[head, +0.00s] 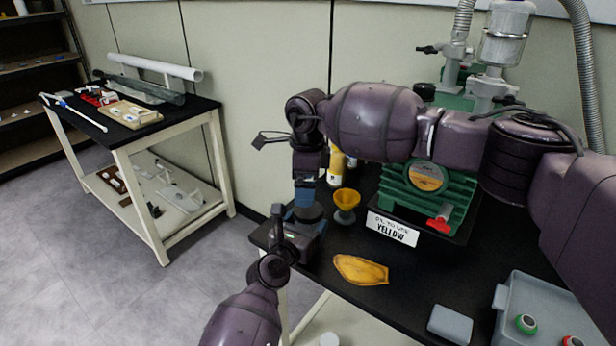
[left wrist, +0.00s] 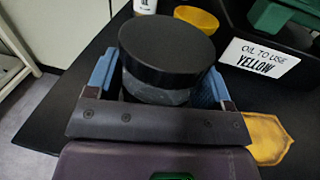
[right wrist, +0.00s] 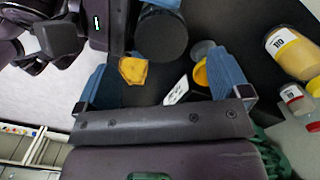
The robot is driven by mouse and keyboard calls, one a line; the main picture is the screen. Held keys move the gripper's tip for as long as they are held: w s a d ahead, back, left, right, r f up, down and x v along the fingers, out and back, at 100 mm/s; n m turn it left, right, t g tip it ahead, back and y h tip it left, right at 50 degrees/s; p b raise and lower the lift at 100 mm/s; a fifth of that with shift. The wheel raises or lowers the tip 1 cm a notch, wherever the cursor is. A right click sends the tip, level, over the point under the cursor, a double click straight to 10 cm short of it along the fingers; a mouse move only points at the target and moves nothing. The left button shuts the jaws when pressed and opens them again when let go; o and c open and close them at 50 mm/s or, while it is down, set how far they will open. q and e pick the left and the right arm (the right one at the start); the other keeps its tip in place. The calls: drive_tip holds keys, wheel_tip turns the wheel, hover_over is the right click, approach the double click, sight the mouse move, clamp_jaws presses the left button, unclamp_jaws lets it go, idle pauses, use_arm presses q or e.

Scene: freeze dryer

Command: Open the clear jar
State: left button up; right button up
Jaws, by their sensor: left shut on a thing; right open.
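The clear jar has a wide black lid (left wrist: 168,45) and a see-through grey body (left wrist: 155,93). It stands upright between the blue fingers of my left gripper (left wrist: 157,85), which is shut on the body below the lid. In the head view the lid (head: 309,211) is at the left end of the black bench, just under my right gripper (head: 306,194). In the right wrist view my right gripper (right wrist: 155,75) is open and empty. The lid (right wrist: 160,38) shows beyond its fingertips, between them but off towards the top. The jar body is mostly hidden there.
A yellow funnel (head: 346,203), a yellow-labelled bottle (head: 336,166) and a green pump (head: 430,195) with a sign (head: 392,229) stand close to the right. A yellow cloth-like piece (head: 361,270) lies in front. A grey tray (head: 550,300) is at the lower right.

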sight(308, 209)
drive_tip(key=m, duration=0.7)
drive_tip(key=shift+r, duration=0.4)
drive_tip(key=m, duration=0.5)
drive_tip(key=shift+d+r+m, duration=0.1)
drive_tip(key=shift+r+m, duration=0.15)
drive_tip(key=shift+m, duration=0.05)
drive_tip(key=m, duration=0.5)
drive_tip(key=shift+r, duration=0.1)
drive_tip(key=m, duration=0.7)
drive_tip(key=shift+d+h, duration=0.2)
drive_tip(key=shift+h, duration=0.1)
drive_tip(key=shift+f, duration=4)
drive_tip(key=c, duration=1)
